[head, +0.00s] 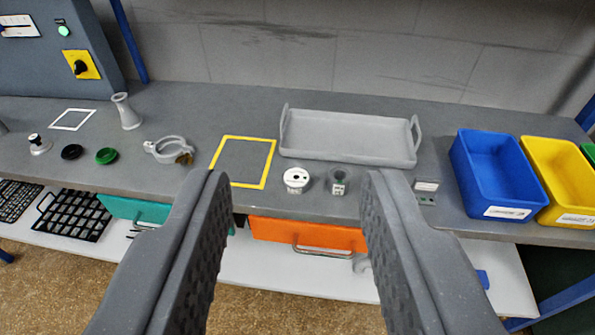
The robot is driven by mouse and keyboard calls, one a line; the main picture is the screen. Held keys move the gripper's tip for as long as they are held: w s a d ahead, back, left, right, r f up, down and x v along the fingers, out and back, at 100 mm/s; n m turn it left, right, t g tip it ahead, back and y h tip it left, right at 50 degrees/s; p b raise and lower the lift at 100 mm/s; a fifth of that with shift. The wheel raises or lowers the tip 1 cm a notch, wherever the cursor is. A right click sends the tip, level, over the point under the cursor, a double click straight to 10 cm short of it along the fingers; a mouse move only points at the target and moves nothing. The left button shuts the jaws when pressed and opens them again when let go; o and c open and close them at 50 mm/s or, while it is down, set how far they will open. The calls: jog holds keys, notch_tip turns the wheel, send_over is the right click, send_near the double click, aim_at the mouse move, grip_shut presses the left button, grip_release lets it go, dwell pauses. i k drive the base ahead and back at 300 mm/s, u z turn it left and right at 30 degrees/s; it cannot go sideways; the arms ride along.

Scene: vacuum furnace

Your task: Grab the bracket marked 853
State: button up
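My gripper (294,205) is open and empty, its two fingers reaching toward the bench's front edge from below. No marking 853 can be read, so I cannot tell which thing is the bracket. A small grey piece with a pale label (427,186) lies near the front edge, right of the right fingertip. Between the fingertips in the picture are a white round piece with dark holes (296,179) and a grey ring-like piece with a small label (338,182). The fingers appear apart from all of them.
A grey tray (348,122) stands behind, with blue (493,168) and yellow (560,165) bins right. Left are a yellow-framed square (243,182), a clamp (170,150) and a flared tube (126,111). An orange drawer (308,233) and white lower shelf (290,275) lie below.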

aim_at(425, 188)
jog(key=k, duration=1.2)
jog(key=z, duration=0.65)
jog(key=i, duration=1.6)
jog(key=u, duration=0.35)
